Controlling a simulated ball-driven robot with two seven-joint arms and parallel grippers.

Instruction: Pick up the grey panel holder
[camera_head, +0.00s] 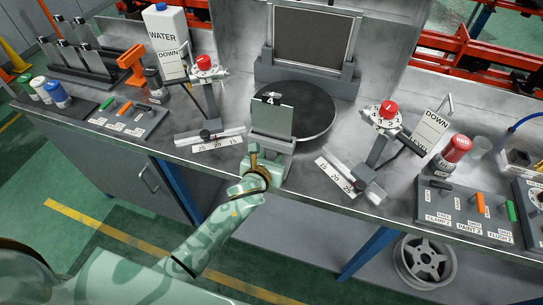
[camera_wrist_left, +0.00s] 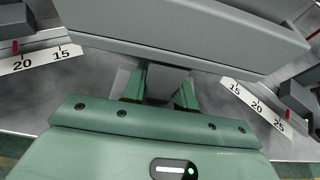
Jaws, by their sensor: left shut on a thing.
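A grey panel holder (camera_head: 272,143) stands near the front edge of the bench, with an upright grey-green panel (camera_head: 272,120) above it. My left gripper (camera_head: 262,168) reaches it from the front. In the left wrist view the holder is a wide grey bar (camera_wrist_left: 190,32) with a block below it. The green fingers of my left gripper (camera_wrist_left: 162,88) are on either side of that block, shut on it. Whether the holder's underside touches the bench is hidden. My right gripper is not in view.
A round dark turntable (camera_head: 316,112) lies behind the holder. Another grey stand (camera_head: 305,76) with a dark panel (camera_head: 312,38) is at the back. Red-knobbed posts (camera_head: 205,66) (camera_head: 388,112) and scale strips (camera_head: 215,143) (camera_head: 335,175) flank the holder. Switch boxes (camera_head: 128,118) (camera_head: 466,212) sit farther out.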

